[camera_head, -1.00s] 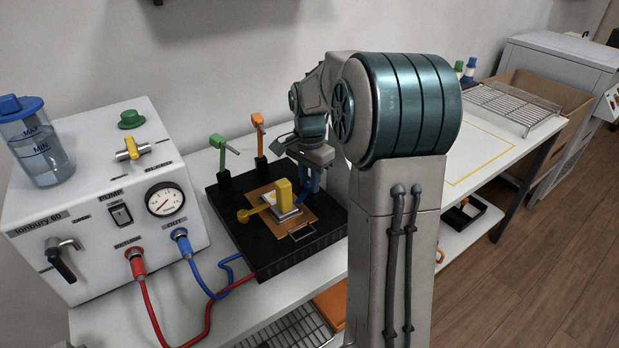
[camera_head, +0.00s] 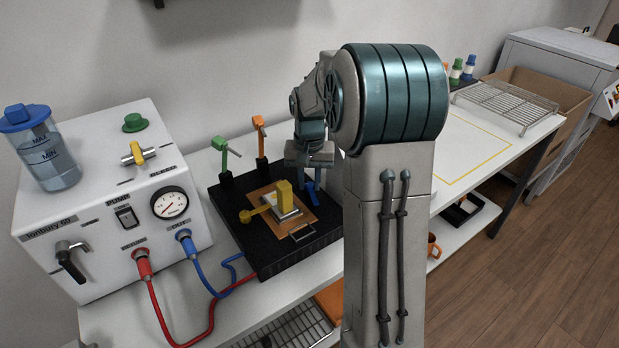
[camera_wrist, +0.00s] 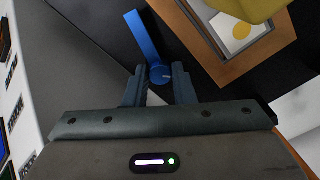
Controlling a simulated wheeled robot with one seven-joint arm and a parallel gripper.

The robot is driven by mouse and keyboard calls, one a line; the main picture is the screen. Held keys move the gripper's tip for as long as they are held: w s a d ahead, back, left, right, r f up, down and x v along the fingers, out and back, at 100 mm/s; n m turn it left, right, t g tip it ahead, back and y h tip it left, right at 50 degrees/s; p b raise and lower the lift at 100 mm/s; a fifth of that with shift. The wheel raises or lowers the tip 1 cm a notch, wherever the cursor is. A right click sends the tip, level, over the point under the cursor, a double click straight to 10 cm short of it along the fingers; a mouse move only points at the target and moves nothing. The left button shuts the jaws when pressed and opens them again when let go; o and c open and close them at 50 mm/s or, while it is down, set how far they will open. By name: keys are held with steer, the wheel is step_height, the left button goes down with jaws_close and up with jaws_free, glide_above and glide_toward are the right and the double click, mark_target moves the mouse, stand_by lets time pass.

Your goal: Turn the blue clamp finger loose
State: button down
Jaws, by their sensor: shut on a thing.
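The blue clamp finger (camera_head: 313,189) stands at the right side of the black base, beside the wooden board. In the wrist view, its blue bar (camera_wrist: 143,36) runs up and slightly left from a round knob (camera_wrist: 160,73). The bar lies beside the wooden board, not over it. My gripper (camera_wrist: 159,83) is shut on the blue clamp at its knob, one finger on each side. In the head view, my gripper (camera_head: 311,168) is above the blue clamp and partly hides it.
The yellow clamp (camera_head: 285,194) reaches over the wooden board (camera_head: 307,217). Green (camera_head: 222,158) and orange (camera_head: 260,139) clamps stand at the back of the black base (camera_head: 262,262). A white pump unit (camera_head: 98,205) with red and blue hoses stands left. A wire rack (camera_head: 505,102) is far right.

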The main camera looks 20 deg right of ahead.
mark_target(310, 184)
steer(key=shift+n, duration=0.3)
steer(key=c, duration=1.2)
jaws_free()
steer(key=shift+r, duration=0.1)
step_height(310, 184, up, 14)
steer(key=p, duration=0.1)
steer(key=shift+f, duration=0.2)
